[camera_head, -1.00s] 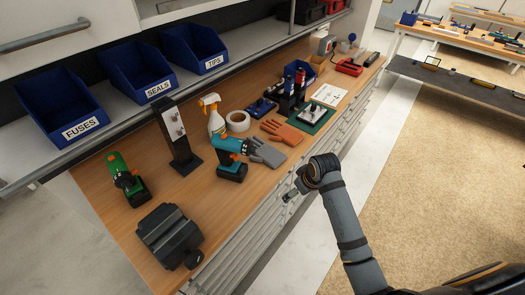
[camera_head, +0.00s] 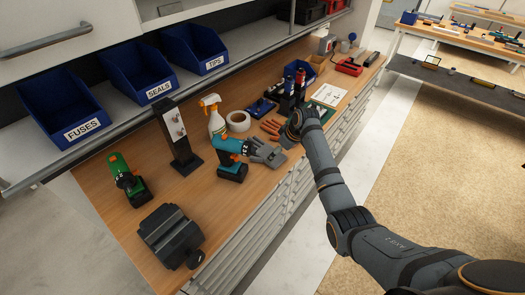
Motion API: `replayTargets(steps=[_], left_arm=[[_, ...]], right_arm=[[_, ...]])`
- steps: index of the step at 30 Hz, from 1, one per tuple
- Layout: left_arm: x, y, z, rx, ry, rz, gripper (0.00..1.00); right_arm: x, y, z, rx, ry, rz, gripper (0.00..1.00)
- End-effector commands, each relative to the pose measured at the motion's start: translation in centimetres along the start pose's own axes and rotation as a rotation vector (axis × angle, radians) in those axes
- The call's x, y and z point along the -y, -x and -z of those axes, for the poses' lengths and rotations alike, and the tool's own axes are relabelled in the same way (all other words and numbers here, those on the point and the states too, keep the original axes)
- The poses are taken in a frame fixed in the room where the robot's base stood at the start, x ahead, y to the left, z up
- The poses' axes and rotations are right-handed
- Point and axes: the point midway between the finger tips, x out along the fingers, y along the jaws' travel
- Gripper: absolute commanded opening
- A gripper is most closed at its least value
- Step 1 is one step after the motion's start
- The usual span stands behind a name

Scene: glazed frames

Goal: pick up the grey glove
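The grey glove (camera_head: 268,153) lies on the wooden workbench, just right of a teal cordless drill (camera_head: 232,158), which it seems to touch or overlap. My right arm reaches in from the lower right. My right gripper (camera_head: 287,136) hangs over the bench just right of and above the grey glove, pointing down and left. Its fingers are small and dark, so I cannot tell whether they are open. An orange glove (camera_head: 271,126) lies behind the gripper and is partly hidden by it. My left gripper is out of view.
A white tape roll (camera_head: 238,121) and spray bottle (camera_head: 213,117) stand behind the drill. A black post stand (camera_head: 178,140), green tool (camera_head: 128,180) and dark vise (camera_head: 170,237) are to the left. Labelled blue bins (camera_head: 62,110) line the shelf above.

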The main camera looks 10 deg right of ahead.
Motion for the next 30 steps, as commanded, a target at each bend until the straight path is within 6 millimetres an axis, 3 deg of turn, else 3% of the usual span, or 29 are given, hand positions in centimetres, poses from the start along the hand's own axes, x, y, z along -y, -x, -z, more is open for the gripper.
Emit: replayTargets(steps=[5,13,22,30], left_arm=[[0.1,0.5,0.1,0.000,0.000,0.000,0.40],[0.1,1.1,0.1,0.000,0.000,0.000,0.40],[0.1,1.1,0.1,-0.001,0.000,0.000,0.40],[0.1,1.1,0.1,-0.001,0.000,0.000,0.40]], right_arm=[[-0.1,-0.7,0.2,0.001,-0.001,0.001,1.00],[-0.6,-4.5,0.2,0.001,-0.002,0.000,1.00],[-0.6,-5.2,0.2,-0.001,0.000,-0.002,1.00],[-0.6,-5.2,0.2,0.000,-0.001,-0.002,0.66]])
